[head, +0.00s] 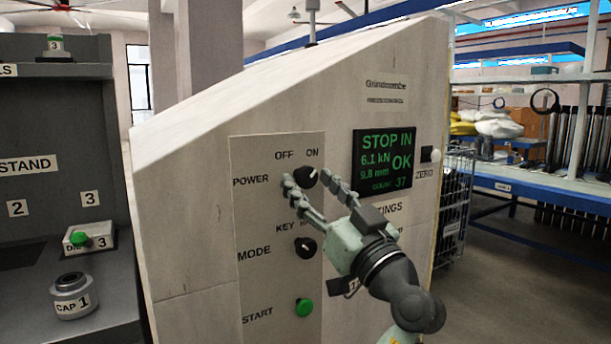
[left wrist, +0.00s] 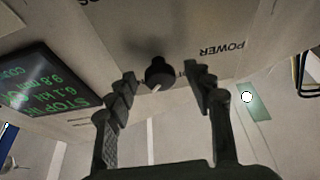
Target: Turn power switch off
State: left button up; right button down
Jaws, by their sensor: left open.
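The power switch (head: 305,177) is a black round knob with a white pointer on the pale sloped console, beside the word POWER and below OFF and ON. Its pointer leans up and right, toward ON. My left gripper (head: 309,181) is open in front of it, one finger on each side in the picture. In the left wrist view, which is upside down, the knob (left wrist: 159,72) lies between the two spread fingertips (left wrist: 159,75), with gaps on both sides. Its white mark points down and slightly left there. My right gripper is not in view.
Below are the black MODE knob (head: 305,247) and green START button (head: 303,307). The lit display (head: 382,160) reads STOP IN and OK, with a ZERO knob (head: 428,155) beside it. A dark stand with a cap (head: 72,296) is at left, shelving at right.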

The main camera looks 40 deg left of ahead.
pick_arm(q)
jog(key=shift+a+r, duration=0.1)
jog(key=shift+a, duration=0.05)
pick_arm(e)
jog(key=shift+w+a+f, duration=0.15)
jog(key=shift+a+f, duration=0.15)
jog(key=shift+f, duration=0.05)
pick_arm(q)
jog(key=c, duration=1.1)
jog(key=shift+c, duration=0.2)
